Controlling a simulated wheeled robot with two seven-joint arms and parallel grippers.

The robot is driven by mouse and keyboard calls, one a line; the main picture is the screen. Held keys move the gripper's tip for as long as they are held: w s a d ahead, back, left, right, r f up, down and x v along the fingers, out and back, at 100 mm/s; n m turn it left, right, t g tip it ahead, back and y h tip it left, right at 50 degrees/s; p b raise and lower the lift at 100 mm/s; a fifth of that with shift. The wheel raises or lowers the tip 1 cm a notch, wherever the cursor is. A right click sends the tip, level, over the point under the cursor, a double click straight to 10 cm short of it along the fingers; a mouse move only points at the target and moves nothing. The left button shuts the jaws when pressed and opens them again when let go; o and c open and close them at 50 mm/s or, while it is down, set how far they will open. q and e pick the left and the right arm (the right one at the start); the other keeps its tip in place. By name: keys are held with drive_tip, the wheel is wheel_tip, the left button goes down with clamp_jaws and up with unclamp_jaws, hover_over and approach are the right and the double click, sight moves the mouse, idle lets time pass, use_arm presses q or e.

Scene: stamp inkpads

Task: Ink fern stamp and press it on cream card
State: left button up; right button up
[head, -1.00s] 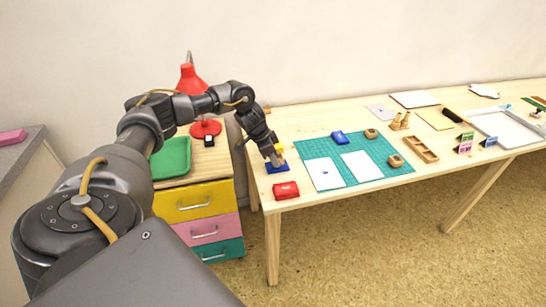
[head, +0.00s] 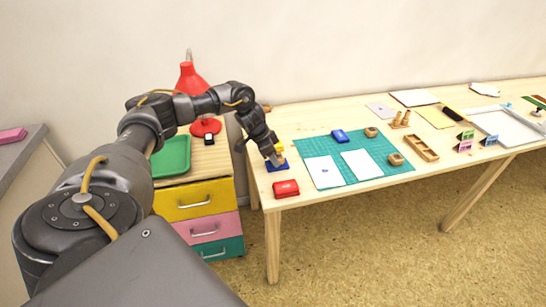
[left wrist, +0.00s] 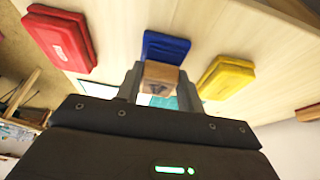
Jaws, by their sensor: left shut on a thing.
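My left gripper (head: 278,158) is over the blue inkpad (head: 278,168) at the table's left end. In the left wrist view it is shut on a small wooden block stamp (left wrist: 161,76) with a dark mark on one face. I cannot make out the mark as a fern. The blue inkpad shows just beyond the stamp in that view (left wrist: 166,46); I cannot tell whether they touch. Two pale cards lie on the green mat: the left card (head: 319,178) bears a small blue mark, the right card (head: 362,165) looks blank. My right gripper is out of view.
A red inkpad (head: 286,188) lies in front of the blue one, and a yellow inkpad (left wrist: 226,78) to its other side. A wooden tray (head: 421,148) stands right.

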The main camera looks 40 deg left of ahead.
use_arm(q)
drive_tip(key=shift+s+f+p, duration=0.1)
drive_tip(key=shift+f+p, duration=0.05)
drive_tip(key=shift+p, duration=0.25)
idle(1.4)
drive_tip(key=shift+r+p, duration=0.3)
drive_tip(key=shift+p, duration=0.15)
drive_tip(key=shift+r+p, duration=0.4)
drive_tip(key=shift+p, duration=0.1)
drive_tip(key=shift+r, duration=0.1)
wheel_tip(320, 180, up, 5)
drive_tip(key=p, duration=0.6)
drive_tip(key=shift+r, duration=0.2)
drive_tip(key=shift+f, duration=0.1)
